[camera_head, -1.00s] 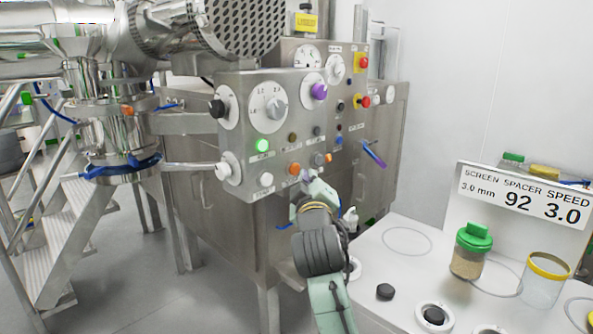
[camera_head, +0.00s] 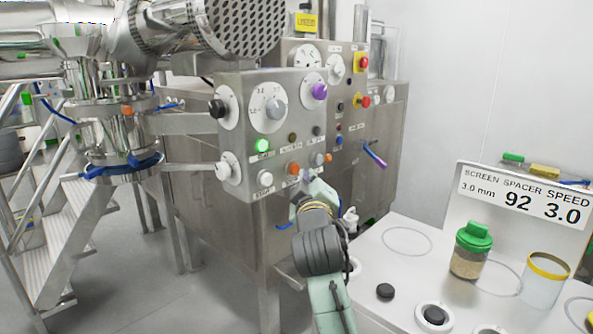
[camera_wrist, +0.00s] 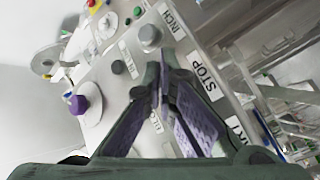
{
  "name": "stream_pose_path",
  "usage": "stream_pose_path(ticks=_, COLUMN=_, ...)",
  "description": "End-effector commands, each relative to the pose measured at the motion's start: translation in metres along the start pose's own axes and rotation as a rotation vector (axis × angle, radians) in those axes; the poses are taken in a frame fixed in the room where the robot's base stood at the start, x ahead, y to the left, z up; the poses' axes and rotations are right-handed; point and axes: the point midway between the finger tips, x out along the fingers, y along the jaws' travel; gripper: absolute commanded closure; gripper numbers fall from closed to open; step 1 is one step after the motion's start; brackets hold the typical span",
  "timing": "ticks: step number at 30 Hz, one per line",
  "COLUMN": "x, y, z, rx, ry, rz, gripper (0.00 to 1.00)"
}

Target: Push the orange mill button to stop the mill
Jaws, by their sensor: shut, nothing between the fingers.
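An orange button (camera_head: 294,168) sits in the lower row of the steel control panel (camera_head: 236,82), with a label under it. A second, smaller orange button (camera_head: 328,158) is to its right. My gripper (camera_head: 306,178) is just right of and below the first orange button in the head view; I cannot tell whether it touches anything. In the wrist view my gripper (camera_wrist: 162,75) is shut and empty, its fingertips over the panel face close to a STOP label (camera_wrist: 204,82). No orange button shows clearly there; the fingers hide part of the panel.
A lit green button (camera_head: 262,145) and a white button (camera_head: 265,178) are to the left. A purple knob (camera_head: 319,91) and red emergency buttons (camera_head: 364,101) are higher up. A white bench with a green-lidded jar (camera_head: 469,250) stands at right.

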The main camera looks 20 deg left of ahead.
Motion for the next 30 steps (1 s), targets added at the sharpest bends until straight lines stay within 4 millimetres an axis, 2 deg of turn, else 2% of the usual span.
stream_pose_path(ticks=30, x=0.0089, y=-0.0066, z=-0.0068, rx=0.0, ry=0.001, rz=-0.001, gripper=1.0)
